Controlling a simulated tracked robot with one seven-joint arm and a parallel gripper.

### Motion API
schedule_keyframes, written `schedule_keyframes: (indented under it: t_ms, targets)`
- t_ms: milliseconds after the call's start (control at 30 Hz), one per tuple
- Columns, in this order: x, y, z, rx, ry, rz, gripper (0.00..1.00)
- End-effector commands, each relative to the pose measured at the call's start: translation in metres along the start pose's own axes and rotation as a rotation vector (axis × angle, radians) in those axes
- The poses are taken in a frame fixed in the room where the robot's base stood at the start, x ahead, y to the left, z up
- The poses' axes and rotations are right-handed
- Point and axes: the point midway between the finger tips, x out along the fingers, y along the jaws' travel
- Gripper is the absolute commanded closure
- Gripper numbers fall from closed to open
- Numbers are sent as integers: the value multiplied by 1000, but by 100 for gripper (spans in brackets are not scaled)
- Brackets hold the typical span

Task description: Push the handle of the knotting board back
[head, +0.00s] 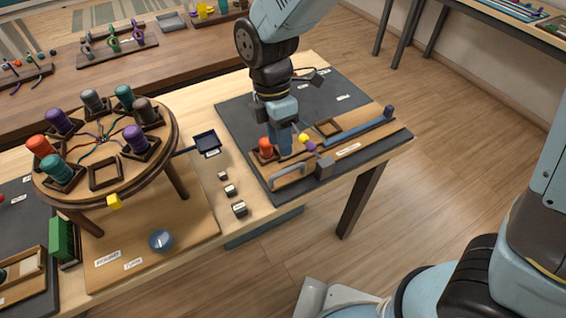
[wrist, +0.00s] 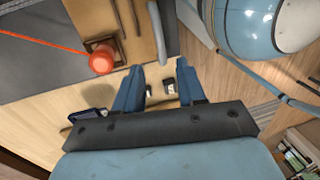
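The knotting board (head: 375,137) is a light wooden board on the dark mat at the right end of the table. Its pale grey bar handle (head: 288,177) is at the board's near left edge. My gripper (head: 283,154) points down over the board, just behind the handle in the head view. In the wrist view, my gripper (wrist: 160,66) has its two blue fingers apart with nothing held between them. The handle (wrist: 157,30) shows there as a grey bar just beyond the fingertips. I cannot tell whether they touch.
A red bobbin (head: 265,148) sits in a square holder beside my gripper; yellow and purple balls (head: 307,142) are close on the right. A grey block (head: 324,167) stands near the handle. The round braiding stand (head: 105,155) and small weights (head: 231,190) are left.

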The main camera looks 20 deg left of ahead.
Motion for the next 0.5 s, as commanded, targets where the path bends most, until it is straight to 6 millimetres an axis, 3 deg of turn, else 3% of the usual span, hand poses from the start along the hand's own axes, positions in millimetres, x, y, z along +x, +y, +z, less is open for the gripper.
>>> schedule_keyframes:
  t_ms: [300,500]
  targets:
    - [53,-1,0,0,-1,-2,60]
    - [71,0,0,2,-1,-1,60]
